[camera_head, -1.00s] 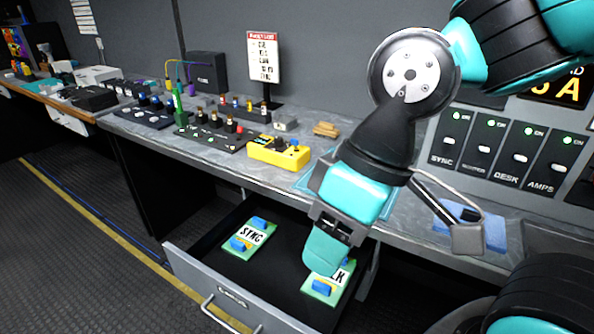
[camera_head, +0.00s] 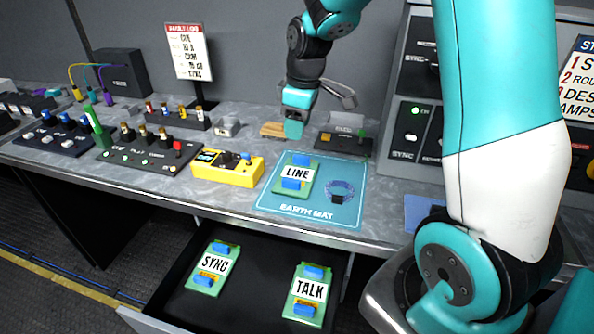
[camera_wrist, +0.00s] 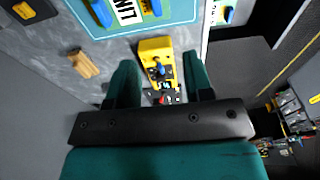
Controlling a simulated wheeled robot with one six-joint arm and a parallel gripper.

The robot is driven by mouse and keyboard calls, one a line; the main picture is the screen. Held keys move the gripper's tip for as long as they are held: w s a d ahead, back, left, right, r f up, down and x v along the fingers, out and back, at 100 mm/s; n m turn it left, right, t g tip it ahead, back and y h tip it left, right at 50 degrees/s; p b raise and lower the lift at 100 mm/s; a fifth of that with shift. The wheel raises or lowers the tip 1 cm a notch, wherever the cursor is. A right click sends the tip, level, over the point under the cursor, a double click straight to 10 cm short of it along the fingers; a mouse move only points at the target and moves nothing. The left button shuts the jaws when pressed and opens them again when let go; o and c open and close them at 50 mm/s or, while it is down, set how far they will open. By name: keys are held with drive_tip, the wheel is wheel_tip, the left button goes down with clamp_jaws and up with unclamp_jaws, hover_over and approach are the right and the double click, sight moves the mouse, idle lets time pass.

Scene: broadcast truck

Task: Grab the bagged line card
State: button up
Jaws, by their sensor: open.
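The line card (camera_head: 288,185), a green board with a white LINE label and blue blocks, lies on the blue earth mat (camera_head: 265,205) on the bench. I cannot make out a bag around it. The card also shows at the top of the wrist view (camera_wrist: 108,14), partly cut off. My gripper (camera_head: 294,130) is open and empty, above the bench behind the mat, apart from the card. In the wrist view, its two fingers (camera_wrist: 160,78) have the yellow meter beyond them.
A blue wrist strap (camera_head: 341,187) lies beside the card on the mat. A yellow meter (camera_head: 226,172) stands left of the mat. The open drawer (camera_head: 255,262) below holds a SYNC card (camera_head: 214,266) and a TALK card (camera_head: 309,289). A wooden block (camera_head: 271,130) lies behind.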

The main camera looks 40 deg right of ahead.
drive_tip(key=p, duration=0.1)
hover_over(291, 180)
drive_tip(key=f, duration=1.2)
drive_tip(key=shift+s+d, duration=0.1)
drive_tip(key=shift+s, duration=0.2)
drive_tip(key=shift+w+f+p, duration=0.15)
drive_tip(key=shift+f+p, duration=0.4)
drive_tip(key=shift+f, duration=0.75)
drive_tip(key=shift+w+f+p, duration=0.15)
drive_tip(key=shift+f+p, duration=0.35)
drive_tip(key=shift+f, duration=0.8)
drive_tip(key=shift+c, duration=0.5)
clamp_jaws()
